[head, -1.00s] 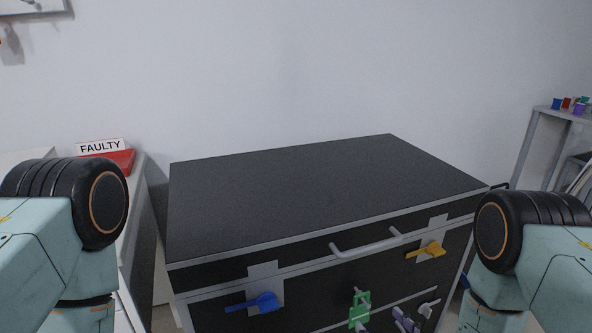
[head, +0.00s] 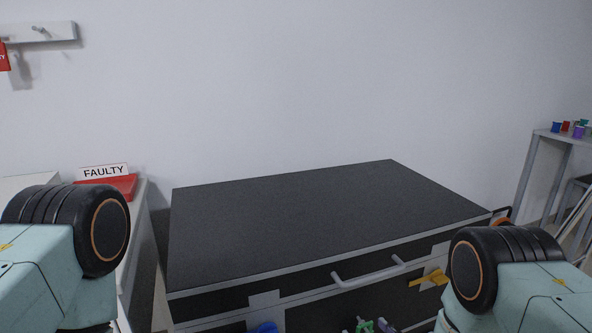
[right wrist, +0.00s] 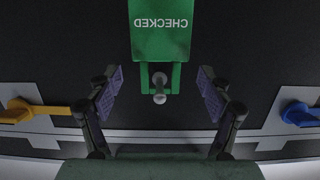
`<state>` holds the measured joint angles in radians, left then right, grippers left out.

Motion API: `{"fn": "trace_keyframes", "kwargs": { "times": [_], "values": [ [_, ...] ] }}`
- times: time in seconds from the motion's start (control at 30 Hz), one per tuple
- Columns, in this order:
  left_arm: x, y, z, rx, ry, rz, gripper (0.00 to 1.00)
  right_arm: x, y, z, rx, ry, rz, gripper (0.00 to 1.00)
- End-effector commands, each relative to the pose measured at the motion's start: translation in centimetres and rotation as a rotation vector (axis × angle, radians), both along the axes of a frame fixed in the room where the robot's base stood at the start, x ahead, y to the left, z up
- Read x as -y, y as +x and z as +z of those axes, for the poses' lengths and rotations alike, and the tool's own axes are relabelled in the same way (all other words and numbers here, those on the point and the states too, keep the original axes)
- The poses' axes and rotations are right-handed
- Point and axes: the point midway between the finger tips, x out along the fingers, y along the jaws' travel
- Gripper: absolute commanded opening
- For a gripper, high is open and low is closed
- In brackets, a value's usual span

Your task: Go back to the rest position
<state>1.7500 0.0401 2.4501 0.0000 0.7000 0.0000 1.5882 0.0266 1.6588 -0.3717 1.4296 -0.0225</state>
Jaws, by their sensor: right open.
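My right gripper (right wrist: 160,98) shows in the right wrist view with its two purple-padded fingers spread apart and nothing between them. A green tag marked CHECKED (right wrist: 160,32) hangs on a pale peg (right wrist: 159,88) just beyond the fingertips, and the fingers do not touch it. My left gripper is out of view; only my left arm shows in the head view.
A black-topped cabinet (head: 300,225) with a grey handle (head: 368,273) stands in front. A yellow lever (head: 428,279) and a blue lever (head: 264,328) are on its front. A FAULTY sign (head: 104,171) stands by a red tray (head: 122,186) at left. A grey stand (head: 545,165) is at right.

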Motion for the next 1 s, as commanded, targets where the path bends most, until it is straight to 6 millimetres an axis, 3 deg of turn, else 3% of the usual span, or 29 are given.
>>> {"fn": "trace_keyframes", "kwargs": {
  "times": [0.23, 0.9, 0.97, 1.0],
  "values": [
    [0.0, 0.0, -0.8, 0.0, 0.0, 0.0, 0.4, 0.0, 0.0, -0.7, -0.002, -0.001, -0.001, 0.79],
    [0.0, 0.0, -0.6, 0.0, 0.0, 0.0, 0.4, 3.7, -9.9, 1.8, -0.002, 0.001, -0.003, 0.79],
    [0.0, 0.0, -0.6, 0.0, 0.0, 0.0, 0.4, 4.0, -10.6, 2.0, -0.003, 0.001, -0.005, 0.79],
    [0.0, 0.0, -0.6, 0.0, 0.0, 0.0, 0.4, 3.6, -9.9, 1.9, 0.004, -0.001, 0.003, 0.79]
  ]
}}
